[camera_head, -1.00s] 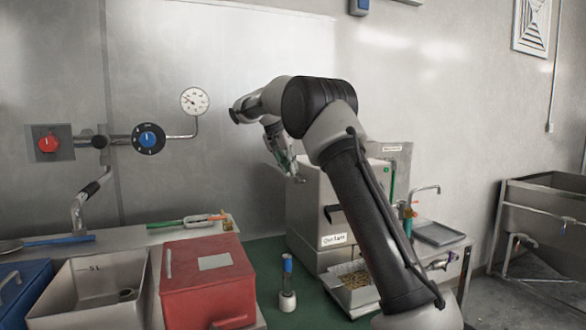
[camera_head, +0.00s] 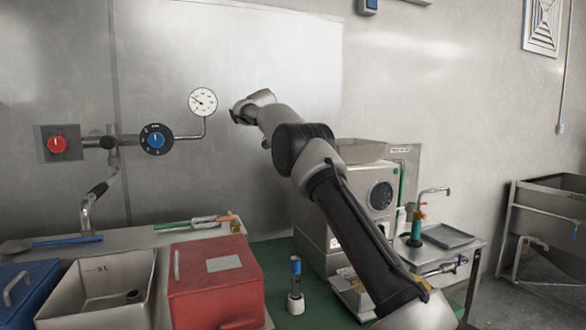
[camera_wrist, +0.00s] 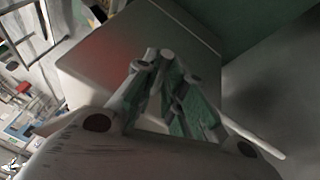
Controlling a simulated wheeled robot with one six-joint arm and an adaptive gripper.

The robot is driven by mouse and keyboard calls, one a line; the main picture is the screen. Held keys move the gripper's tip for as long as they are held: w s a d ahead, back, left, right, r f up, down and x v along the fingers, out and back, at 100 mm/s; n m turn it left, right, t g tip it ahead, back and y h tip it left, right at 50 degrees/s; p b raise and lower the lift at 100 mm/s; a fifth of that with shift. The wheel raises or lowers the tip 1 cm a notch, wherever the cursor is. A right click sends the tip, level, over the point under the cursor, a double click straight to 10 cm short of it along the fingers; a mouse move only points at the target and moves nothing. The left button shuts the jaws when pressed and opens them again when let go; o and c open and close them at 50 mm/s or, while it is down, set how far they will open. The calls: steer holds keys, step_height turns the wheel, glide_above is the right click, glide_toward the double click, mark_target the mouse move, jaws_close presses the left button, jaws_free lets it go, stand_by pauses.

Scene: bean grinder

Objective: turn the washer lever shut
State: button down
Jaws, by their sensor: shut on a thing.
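My gripper (camera_wrist: 168,85) shows in the wrist view, its green-padded fingers close together at the tips. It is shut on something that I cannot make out. A pale thin rod (camera_wrist: 255,142) sticks out to the right behind the fingers; I cannot tell what it belongs to. I cannot tell for sure which part is the washer lever. A valve with a purple handle (camera_head: 460,262) is at the right table's front. A tap with a black lever (camera_head: 98,189) stands at the left.
The grinder housing (camera_head: 318,215) stands behind my arm. A red box (camera_head: 205,290), a pale bin (camera_head: 100,270) and a small upright bottle (camera_head: 296,285) are in front. A red knob (camera_head: 57,144), a blue knob (camera_head: 155,139) and a gauge (camera_head: 203,101) are on the wall.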

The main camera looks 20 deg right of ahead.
steer(key=c, duration=1.8)
jaws_free()
steer(key=shift+o, duration=0.2)
